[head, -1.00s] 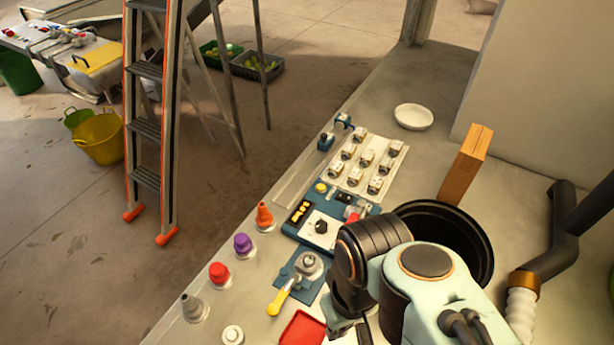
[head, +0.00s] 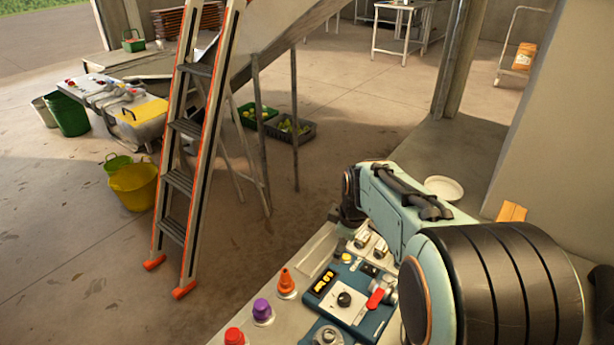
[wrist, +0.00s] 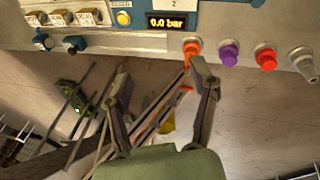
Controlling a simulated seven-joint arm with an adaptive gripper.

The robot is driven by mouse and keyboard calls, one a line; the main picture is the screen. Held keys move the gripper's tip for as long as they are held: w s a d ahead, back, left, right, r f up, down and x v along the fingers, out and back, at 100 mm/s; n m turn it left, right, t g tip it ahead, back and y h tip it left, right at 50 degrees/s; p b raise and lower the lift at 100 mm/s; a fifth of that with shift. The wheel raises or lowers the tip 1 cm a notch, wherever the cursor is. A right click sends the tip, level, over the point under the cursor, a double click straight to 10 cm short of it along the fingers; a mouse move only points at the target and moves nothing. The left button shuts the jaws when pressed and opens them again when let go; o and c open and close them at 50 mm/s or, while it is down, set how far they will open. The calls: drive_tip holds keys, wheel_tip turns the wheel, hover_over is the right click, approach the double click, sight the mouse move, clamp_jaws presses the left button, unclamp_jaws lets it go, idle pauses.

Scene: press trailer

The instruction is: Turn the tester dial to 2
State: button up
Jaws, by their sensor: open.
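The tester is a blue panel (head: 378,322) on the bench in the head view. Its black dial knob (head: 344,299) sits on a white plate, beside a dark display (head: 323,283) and a red lever (head: 376,298). The wrist view shows the tester's display (wrist: 166,20) reading 0.0 bar and a "2" on the white plate (wrist: 178,4) at the top edge; the knob is out of that view. My gripper (wrist: 160,72) is open and empty, with its fingers apart and the floor beyond them. In the head view my arm hides the gripper.
Orange (head: 286,284), purple (head: 262,311) and red (head: 235,337) fittings stand along the bench edge left of the tester. White blocks (wrist: 60,17) lie on its other side. A white dish (head: 444,188) is farther back. A ladder (head: 190,150) stands on the floor beyond the bench.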

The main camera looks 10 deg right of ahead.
drive_tip(key=g, duration=0.2)
hover_over(345, 298)
drive_tip(key=w, duration=0.1)
wheel_tip(345, 298, down, 8)
drive_tip(key=shift+g, duration=0.5)
drive_tip(key=f, duration=0.7)
drive_tip(key=s+f, duration=0.1)
drive_tip(key=f, duration=0.2)
drive_tip(key=shift+f, duration=0.8)
clamp_jaws()
